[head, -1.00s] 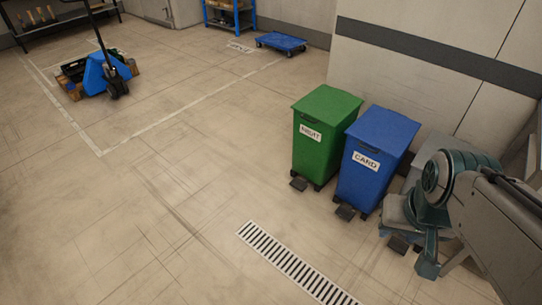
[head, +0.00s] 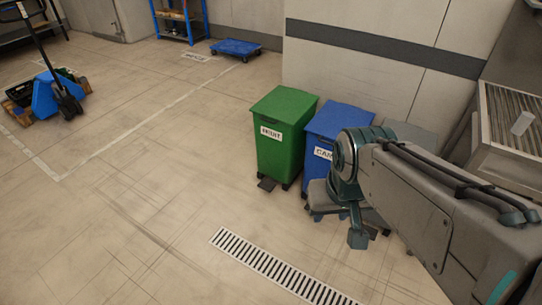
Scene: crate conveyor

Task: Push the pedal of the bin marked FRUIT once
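The green bin (head: 278,145) carries a white label reading FRUIT (head: 271,133). Its lid (head: 285,103) is closed. Its dark pedal (head: 267,184) sticks out low at its front, near the floor, with nothing on it. My gripper (head: 358,239) hangs at the end of my arm, low and to the right of the green bin, in front of the blue bin and apart from the pedal. Its fingers are too small and turned too far to show whether they are open or shut.
A blue bin (head: 338,119) stands right beside the green one, partly hidden by my arm. A grey bin (head: 412,133) is behind my arm. A floor drain grate (head: 270,262) lies in front. The floor left of the green bin is clear. A pallet jack (head: 50,95) stands far left.

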